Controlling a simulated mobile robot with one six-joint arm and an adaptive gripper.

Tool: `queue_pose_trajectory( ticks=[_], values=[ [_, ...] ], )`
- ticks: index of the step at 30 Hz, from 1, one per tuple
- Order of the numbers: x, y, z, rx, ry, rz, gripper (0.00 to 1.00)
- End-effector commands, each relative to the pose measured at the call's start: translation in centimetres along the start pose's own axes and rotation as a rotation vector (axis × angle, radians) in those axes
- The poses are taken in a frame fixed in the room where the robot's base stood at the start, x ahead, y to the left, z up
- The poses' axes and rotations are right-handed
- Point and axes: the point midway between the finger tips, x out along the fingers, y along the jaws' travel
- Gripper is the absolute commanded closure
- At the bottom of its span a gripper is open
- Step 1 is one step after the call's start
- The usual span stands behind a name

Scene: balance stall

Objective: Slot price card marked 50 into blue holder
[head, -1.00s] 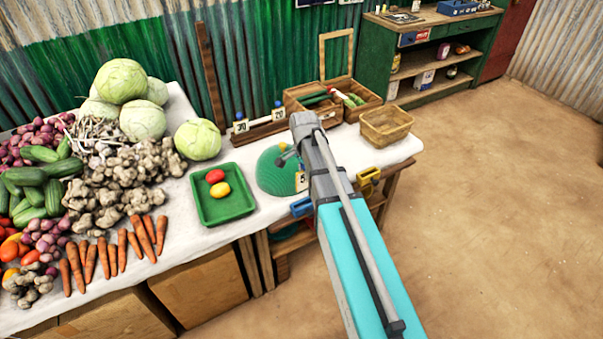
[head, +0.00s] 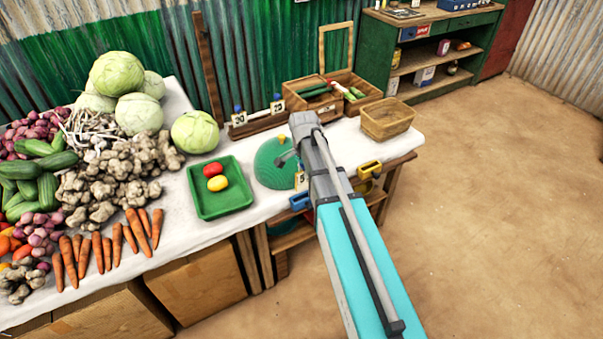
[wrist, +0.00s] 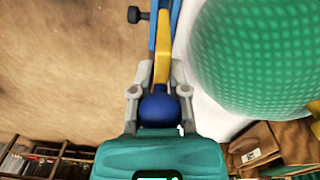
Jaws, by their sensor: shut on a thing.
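My gripper (wrist: 160,92) is shut on the round blue knob (wrist: 158,110) of the price card. In the wrist view the card (wrist: 162,62) shows almost edge-on as a narrow yellow strip beyond the knob. In the head view a small part of the card (head: 300,181) shows beside my arm, with a "5" visible; the rest is hidden. The blue holder (head: 299,202) is at the table's front edge, just below the card. It also shows in the wrist view (wrist: 153,28), in line with the card. I cannot tell whether the card touches it.
A green dome (head: 272,165) stands close beside the card. A yellow holder (head: 370,168) is on the table edge to the right. A green tray (head: 205,207) holds a red and a yellow item. A rack with cards (head: 255,122), wooden boxes and a basket (head: 388,112) stand behind.

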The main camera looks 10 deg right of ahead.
Motion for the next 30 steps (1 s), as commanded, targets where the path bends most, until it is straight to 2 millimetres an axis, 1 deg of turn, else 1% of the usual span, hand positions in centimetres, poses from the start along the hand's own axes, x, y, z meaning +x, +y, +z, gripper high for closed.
queue_pose_trajectory(
  ticks=[1,3,15,30],
  values=[
    [0.5,0.0,0.0,0.0,0.0,0.0,1.0],
    [0.7,0.0,0.0,0.0,0.0,0.0,1.0],
    [2.1,-0.1,0.1,-0.001,0.0,0.0,1.0],
    [2.4,-0.1,0.1,-0.002,0.0,0.0,1.0]
  ],
)
